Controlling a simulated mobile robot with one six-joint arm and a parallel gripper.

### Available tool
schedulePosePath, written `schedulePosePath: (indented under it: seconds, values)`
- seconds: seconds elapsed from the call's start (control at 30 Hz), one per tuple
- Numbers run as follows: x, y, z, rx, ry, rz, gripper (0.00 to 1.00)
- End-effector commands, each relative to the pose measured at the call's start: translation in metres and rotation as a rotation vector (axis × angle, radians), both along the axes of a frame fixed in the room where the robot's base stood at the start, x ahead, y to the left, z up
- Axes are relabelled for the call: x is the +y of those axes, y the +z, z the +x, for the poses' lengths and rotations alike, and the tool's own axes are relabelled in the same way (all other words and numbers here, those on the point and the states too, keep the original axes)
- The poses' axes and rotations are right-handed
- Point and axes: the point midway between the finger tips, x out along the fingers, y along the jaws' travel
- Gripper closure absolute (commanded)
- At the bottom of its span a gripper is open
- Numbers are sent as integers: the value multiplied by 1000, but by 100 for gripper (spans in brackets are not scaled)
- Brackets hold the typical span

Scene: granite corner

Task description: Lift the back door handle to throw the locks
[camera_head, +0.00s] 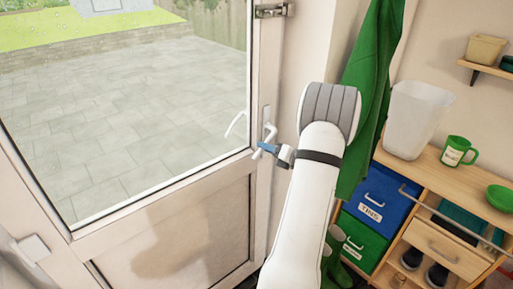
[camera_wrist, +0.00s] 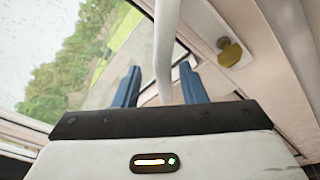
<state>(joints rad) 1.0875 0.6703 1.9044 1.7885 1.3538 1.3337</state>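The back door (camera_head: 175,190) is white with a large glass pane and appears closed. Its white lever handle (camera_head: 270,134) is on the right edge of the door. In the wrist view the handle (camera_wrist: 163,50) is a pale bar running down between my fingers. My gripper (camera_head: 266,149) is at the handle, with one blue finger clearly seen in the head view. In the wrist view my gripper (camera_wrist: 160,88) has its two blue fingers apart, one on each side of the bar, with visible gaps.
A brass-coloured lock part (camera_wrist: 230,52) sits on the plate beside the handle. A door closer or latch (camera_head: 272,10) is higher up. A green coat (camera_head: 372,90) hangs right of my arm. A wooden shelf unit (camera_head: 470,190) holds a clear bin (camera_head: 414,118) and a green mug (camera_head: 458,151).

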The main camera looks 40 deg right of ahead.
Motion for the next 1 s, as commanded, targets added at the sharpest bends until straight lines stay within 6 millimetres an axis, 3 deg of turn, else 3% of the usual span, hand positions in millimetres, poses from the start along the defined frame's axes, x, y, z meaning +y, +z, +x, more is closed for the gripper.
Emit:
schedulePosePath:
  seconds: [0.1,0.3,0.63,0.73,0.87,0.97,1.0]
  values:
    - [-5,1,-22,-1,-3,-1,62]
    - [-9,4,-45,1,-2,0,62]
    - [-9,5,-50,2,0,1,62]
    - [-5,7,-48,3,10,-9,70]
    - [32,18,-34,28,118,-108,80]
    - [96,32,-20,58,305,-287,88]
    - [128,38,-18,66,403,-384,92]
